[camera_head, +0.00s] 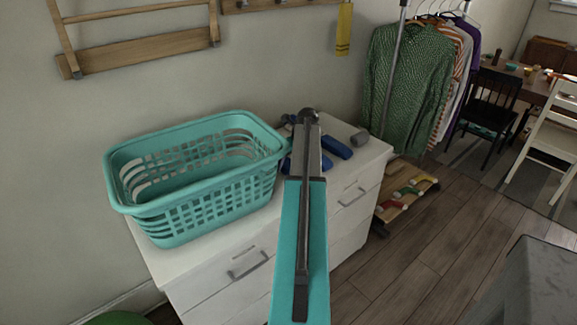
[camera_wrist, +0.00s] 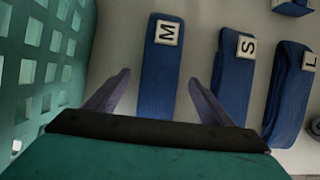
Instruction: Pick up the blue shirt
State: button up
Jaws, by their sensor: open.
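Three blue folded cloths lie side by side on the white dresser top in the wrist view: one tagged M (camera_wrist: 158,75), one tagged S (camera_wrist: 236,85) and one tagged L (camera_wrist: 290,90). My gripper (camera_wrist: 159,78) is open and empty, with its two fingers on either side of the M cloth. I cannot tell how high the fingertips are above it. In the head view a blue cloth (camera_head: 336,147) shows right of my arm, with other blue pieces partly hidden by the arm. My gripper is mostly hidden there behind the arm.
A teal laundry basket (camera_head: 195,206) stands on the dresser (camera_head: 235,265), close left of my gripper. A grey roll (camera_head: 360,138) lies at the dresser's back right. A clothes rack with hanging shirts (camera_head: 412,85) stands right. A wooden shoe rack (camera_head: 405,198) sits on the floor.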

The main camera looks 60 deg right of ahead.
jog(key=shift+w+f, duration=0.1)
jog(key=shift+f, duration=0.15)
jog(key=shift+c, duration=0.3)
jog(key=c, duration=1.2)
jog(key=shift+r, duration=0.15)
jog(key=shift+r+b, duration=0.55)
jog(key=shift+r, duration=0.95)
jog(key=s+b, duration=0.1)
jog(key=s, duration=0.4)
jog(key=s+a+r, duration=0.1)
jog(key=s, duration=0.4)
jog(key=s+a+b, duration=0.1)
jog(key=s, duration=0.5)
jog(key=shift+a+r+b, duration=0.1)
jog(key=shift+r+b, duration=0.2)
jog(key=shift+r, duration=0.05)
